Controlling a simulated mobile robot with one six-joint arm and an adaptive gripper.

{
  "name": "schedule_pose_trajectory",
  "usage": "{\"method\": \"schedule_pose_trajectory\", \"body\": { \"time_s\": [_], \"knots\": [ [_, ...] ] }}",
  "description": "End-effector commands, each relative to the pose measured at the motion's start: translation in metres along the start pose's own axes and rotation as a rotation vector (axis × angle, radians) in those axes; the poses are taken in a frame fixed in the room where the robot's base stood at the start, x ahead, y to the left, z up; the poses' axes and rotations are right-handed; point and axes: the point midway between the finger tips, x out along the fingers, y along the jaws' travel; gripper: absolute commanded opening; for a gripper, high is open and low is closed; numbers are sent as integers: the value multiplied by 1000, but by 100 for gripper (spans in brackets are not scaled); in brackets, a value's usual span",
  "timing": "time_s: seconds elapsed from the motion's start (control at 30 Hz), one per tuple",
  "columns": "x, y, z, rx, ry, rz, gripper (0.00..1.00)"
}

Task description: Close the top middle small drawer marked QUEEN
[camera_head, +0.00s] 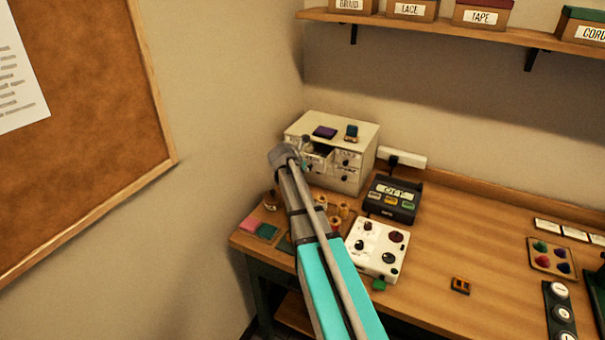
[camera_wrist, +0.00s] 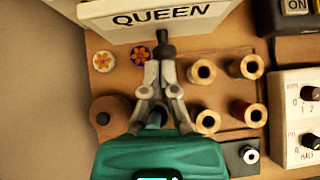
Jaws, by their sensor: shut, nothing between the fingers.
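The small white cabinet (camera_head: 345,172) stands at the back left corner of the table. One top drawer is pulled out, with its dark inside (camera_head: 322,149) showing; my arm partly hides its front. In the wrist view the white drawer front marked QUEEN (camera_wrist: 168,14) is at the top edge, with a dark knob (camera_wrist: 165,32) below the lettering. My gripper (camera_wrist: 161,56) is shut and empty, its tips at or just short of the knob; I cannot tell whether they touch. In the head view my gripper (camera_head: 297,158) is in front of the cabinet.
Several thread spools (camera_wrist: 204,72) stand on a wooden board below the gripper. A purple item (camera_head: 325,132) lies on the cabinet top. The table's middle is mostly clear.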

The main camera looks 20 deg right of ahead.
Motion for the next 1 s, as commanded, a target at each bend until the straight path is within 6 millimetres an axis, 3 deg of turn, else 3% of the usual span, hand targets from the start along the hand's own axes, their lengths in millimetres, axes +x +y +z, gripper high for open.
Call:
{"method": "schedule_pose_trajectory", "body": {
  "time_s": [0.2, 0.4, 1.0],
  "knots": [
    [38, 6, 37, 2, 1, -1, 0],
    [62, 8, 61, 1, 1, -2, 0],
    [68, 7, 68, -2, -6, 0, 0]
  ]
}}
